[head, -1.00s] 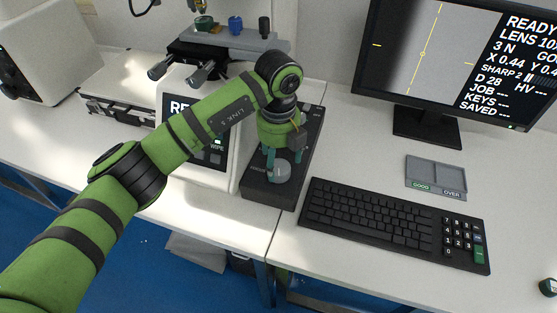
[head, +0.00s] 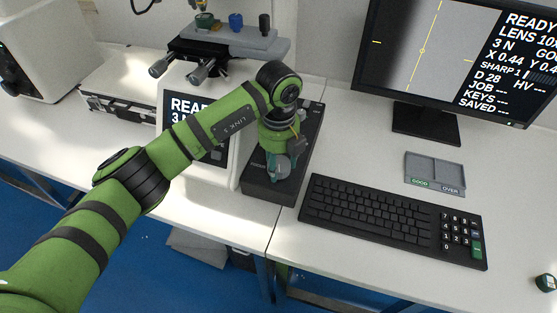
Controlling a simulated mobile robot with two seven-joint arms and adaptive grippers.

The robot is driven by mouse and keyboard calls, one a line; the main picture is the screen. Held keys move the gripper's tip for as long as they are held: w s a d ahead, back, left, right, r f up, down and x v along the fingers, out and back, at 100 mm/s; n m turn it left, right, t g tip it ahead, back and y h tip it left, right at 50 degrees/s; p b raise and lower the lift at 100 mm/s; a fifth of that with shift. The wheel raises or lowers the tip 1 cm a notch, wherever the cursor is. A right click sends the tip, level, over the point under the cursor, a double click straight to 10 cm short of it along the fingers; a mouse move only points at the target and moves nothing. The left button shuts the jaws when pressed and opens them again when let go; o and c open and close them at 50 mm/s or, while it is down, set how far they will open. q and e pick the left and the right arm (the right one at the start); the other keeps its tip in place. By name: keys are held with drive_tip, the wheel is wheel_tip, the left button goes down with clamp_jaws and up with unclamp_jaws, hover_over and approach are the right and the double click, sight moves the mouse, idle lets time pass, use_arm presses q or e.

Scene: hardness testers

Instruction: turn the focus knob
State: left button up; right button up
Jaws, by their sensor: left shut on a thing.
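The focus knob (head: 278,167) is a grey round knob on top of a black control box (head: 258,189), left of the keyboard. My left gripper (head: 279,172) points down over the box with its fingers around the knob, shut on it. The fingers and wrist hide part of the knob. The monitor (head: 440,60) shows a grey split image with yellow cross lines and text reading READY and SHARP 1. My right gripper does not show.
A black keyboard (head: 390,220) lies right of the box. A grey two-part tray (head: 435,173) marked GOOD and OVER lies behind it. The tester's stage (head: 228,45) stands at the back left. My left arm covers part of the tester's screen (head: 184,108).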

use_arm(q)
drive_tip(key=shift+w+r, duration=0.2)
drive_tip(key=shift+w, duration=0.05)
idle(0.4)
